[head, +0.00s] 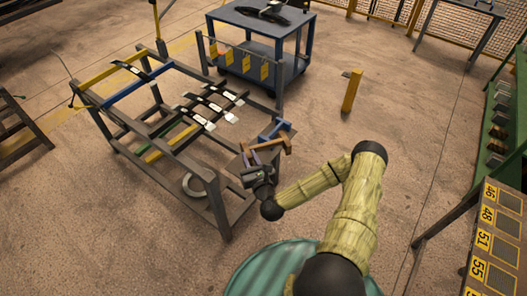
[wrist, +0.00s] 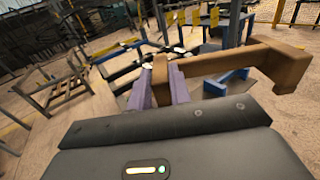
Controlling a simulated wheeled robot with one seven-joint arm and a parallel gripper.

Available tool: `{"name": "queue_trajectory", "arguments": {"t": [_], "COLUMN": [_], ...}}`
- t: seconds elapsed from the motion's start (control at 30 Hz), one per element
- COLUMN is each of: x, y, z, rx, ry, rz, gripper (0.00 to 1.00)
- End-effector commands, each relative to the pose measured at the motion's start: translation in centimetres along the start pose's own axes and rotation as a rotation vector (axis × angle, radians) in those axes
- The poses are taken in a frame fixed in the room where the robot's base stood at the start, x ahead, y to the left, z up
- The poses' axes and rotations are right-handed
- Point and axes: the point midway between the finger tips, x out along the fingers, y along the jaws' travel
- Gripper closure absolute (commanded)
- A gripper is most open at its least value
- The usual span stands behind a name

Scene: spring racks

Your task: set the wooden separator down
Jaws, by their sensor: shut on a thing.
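The wooden separator (wrist: 250,60) is a brown bar with a block at its right end. In the wrist view my gripper (wrist: 168,82), with purple fingers, is shut on its left end. In the head view the separator (head: 279,144) shows small, beside my gripper (head: 254,159) at the right end of the dark metal rack (head: 215,197). The fingers hide part of the held end. I cannot tell whether the separator touches anything below.
A blue bracket-like piece (head: 275,130) lies just behind the separator. Flat springs (head: 213,105) rest across the rack's bars. A blue cart (head: 262,28) stands behind, and a yellow post (head: 351,90) stands to the right. A numbered rack (head: 495,240) is at the right edge. Open floor lies between.

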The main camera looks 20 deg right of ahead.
Motion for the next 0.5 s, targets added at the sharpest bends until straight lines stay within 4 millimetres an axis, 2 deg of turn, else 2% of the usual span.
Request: {"name": "queue_trajectory", "arguments": {"t": [0.03, 0.1, 0.5], "x": [0.7, 1.6, 6.0], "y": [0.0, 0.1, 0.8], "z": [-1.4, -2.2, -5.5], "rx": [-0.002, -0.003, -0.004], "ry": [-0.004, -0.005, -0.005], "rz": [0.016, 0.047, 0.244], "gripper": [1.00, 1.00, 1.00]}}
